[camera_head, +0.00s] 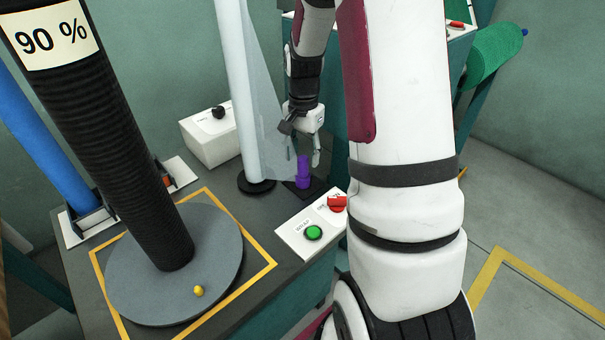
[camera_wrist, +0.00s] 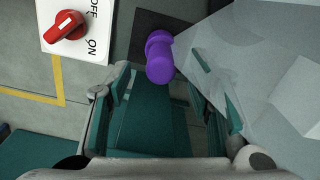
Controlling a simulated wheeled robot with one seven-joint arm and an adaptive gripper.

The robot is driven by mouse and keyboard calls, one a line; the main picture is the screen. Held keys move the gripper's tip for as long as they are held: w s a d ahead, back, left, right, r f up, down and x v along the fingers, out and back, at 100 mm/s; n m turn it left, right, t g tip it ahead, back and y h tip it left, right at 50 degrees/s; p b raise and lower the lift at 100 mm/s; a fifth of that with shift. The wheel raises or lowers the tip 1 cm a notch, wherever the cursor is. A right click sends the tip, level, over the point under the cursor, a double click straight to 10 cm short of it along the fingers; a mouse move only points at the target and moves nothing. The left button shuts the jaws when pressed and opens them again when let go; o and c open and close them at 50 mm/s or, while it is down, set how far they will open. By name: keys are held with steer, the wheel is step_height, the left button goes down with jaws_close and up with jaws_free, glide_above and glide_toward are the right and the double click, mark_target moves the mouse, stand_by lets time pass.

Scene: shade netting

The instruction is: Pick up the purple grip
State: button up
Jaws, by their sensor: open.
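The purple grip (camera_head: 303,172) stands upright on a dark square base (camera_head: 317,189) at the back right part of the workbench. In the wrist view the grip (camera_wrist: 160,57) shows from above, between and just beyond the fingertips. My gripper (camera_head: 302,145) is open and empty above the grip, pointing down. Its two fingers (camera_wrist: 168,88) are spread wide in the wrist view, and I see no contact with the grip. A translucent sheet (camera_wrist: 265,75) hangs close to the right finger and partly overlaps it in that view.
A white roll (camera_head: 240,90) with the sheet stands just left of the grip. A control box (camera_head: 295,240) with a green button and red switch (camera_wrist: 68,25) lies in front. A black 90 % roll (camera_head: 110,150) stands on a grey disc (camera_head: 220,250) at left.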

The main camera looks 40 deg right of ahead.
mark_target(303, 158)
step_height(303, 158, down, 4)
steer(key=shift+r+b, duration=0.2)
steer(key=shift+b, duration=0.25)
jaws_close()
steer(key=shift+r, duration=0.15)
